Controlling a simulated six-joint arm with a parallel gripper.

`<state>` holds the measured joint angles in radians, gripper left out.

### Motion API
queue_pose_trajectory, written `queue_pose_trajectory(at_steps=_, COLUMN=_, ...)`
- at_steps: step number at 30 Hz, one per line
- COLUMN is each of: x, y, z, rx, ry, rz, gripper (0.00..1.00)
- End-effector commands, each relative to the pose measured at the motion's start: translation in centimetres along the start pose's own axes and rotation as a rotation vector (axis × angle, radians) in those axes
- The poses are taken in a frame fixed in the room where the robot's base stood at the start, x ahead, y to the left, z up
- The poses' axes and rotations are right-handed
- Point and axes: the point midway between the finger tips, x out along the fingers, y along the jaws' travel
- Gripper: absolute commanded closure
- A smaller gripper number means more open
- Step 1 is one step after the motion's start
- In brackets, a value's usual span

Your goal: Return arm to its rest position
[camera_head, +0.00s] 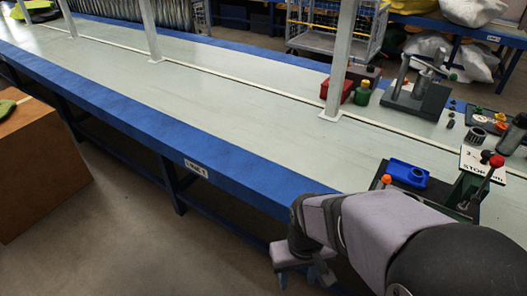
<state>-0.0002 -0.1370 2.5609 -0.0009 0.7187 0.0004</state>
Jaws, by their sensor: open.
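My arm reaches in from the bottom right corner, with a dark joint and grey-purple covered links, and bends down at its left end. My gripper (300,276) hangs in front of the blue front edge of the long workbench (230,105), low in the picture. Its fingers are open, and I see nothing between them. The arm hides part of the bench's near edge.
A blue tray (407,174) and a green lever fixture (474,190) stand close behind my arm. A red box (337,91), a green bottle (362,92) and a grey press (418,95) stand farther back. A cardboard box (40,160) is at the left; the bench's middle is clear.

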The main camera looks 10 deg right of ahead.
Motion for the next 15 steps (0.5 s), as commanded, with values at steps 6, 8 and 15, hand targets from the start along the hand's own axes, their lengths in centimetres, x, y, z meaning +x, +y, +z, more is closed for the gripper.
queue_pose_trajectory(at_steps=6, x=-4.4, y=0.0, z=0.0, rx=0.000, ry=0.001, rz=0.000, gripper=0.56)
queue_pose_trajectory(at_steps=8, x=-6.0, y=0.0, z=0.0, rx=-0.001, ry=0.001, rz=0.000, gripper=0.56)
queue_pose_trajectory(at_steps=15, x=-13.1, y=0.0, z=-0.1, rx=-0.001, ry=0.001, rz=0.000, gripper=0.56)
